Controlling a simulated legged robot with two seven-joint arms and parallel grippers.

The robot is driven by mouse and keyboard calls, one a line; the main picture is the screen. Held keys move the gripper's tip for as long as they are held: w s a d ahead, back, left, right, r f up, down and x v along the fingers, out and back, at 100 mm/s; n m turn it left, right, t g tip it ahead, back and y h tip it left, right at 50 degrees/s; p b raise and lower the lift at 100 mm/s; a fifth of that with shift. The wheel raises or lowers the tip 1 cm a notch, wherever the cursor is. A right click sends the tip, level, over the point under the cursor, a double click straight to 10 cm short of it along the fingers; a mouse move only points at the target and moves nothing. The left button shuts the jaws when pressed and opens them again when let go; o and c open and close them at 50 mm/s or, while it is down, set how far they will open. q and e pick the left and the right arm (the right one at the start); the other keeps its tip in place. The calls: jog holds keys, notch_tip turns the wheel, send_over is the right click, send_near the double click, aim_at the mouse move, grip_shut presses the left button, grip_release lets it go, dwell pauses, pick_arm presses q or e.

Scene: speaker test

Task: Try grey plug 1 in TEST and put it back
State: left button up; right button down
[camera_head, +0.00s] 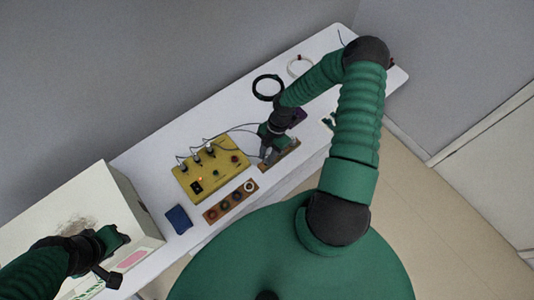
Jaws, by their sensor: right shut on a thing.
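A yellow test box (219,176) lies on the white table, with several dark plugs (197,156) along its far edge and thin cables running right from them. A small orange light (199,178) shows on its left part. My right gripper (267,152) is just right of the box, above a brown holder (289,158). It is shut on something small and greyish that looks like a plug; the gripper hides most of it. I cannot read the TEST label or plug numbers. My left gripper (112,259) is far left over a white box; its finger gap is unclear.
A brown strip (213,215) with several round coloured parts lies in front of the yellow box. A dark blue block (178,219) is left of it. A black ring (267,99) and a white ring (291,72) lie at the back. The white box (139,207) stands left.

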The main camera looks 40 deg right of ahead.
jog(key=shift+f+b, duration=0.5)
jog(key=shift+f, duration=0.25)
jog(key=c, duration=1)
grip_release()
jog(key=shift+r, duration=0.1)
notch_tip(320, 180, up, 8)
jog(key=p, duration=0.6)
jog(key=shift+f+p, duration=0.25)
jog(key=shift+p, duration=0.1)
jog(key=shift+f, duration=0.1)
